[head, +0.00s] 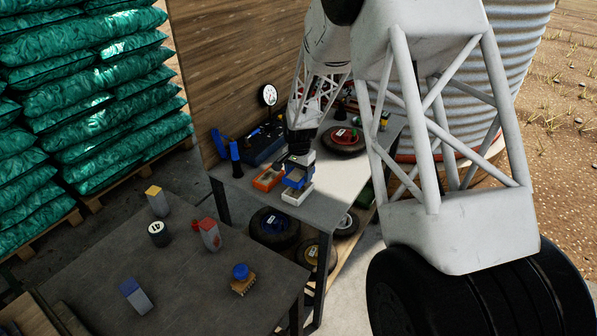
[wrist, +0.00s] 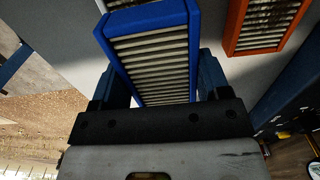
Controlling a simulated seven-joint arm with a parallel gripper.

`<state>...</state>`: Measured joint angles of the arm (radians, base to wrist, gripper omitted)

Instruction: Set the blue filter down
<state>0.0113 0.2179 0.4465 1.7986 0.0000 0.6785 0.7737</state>
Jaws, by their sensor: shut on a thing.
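The blue filter (head: 294,180) is a box-shaped frame with pale pleats. My gripper (head: 300,161) is shut on it, from above, over the grey workbench (head: 343,187). In the wrist view the blue filter (wrist: 151,45) sits between the two fingers of my gripper (wrist: 157,82), its pleated face showing. In the head view its lower edge overlaps a white filter (head: 297,197). I cannot tell whether the blue filter touches the bench or the white filter.
An orange filter (head: 267,179) lies close to the left; the wrist view shows it (wrist: 262,24) at upper right. A wheel (head: 343,141) lies at the back right. The bench's front right is bare.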

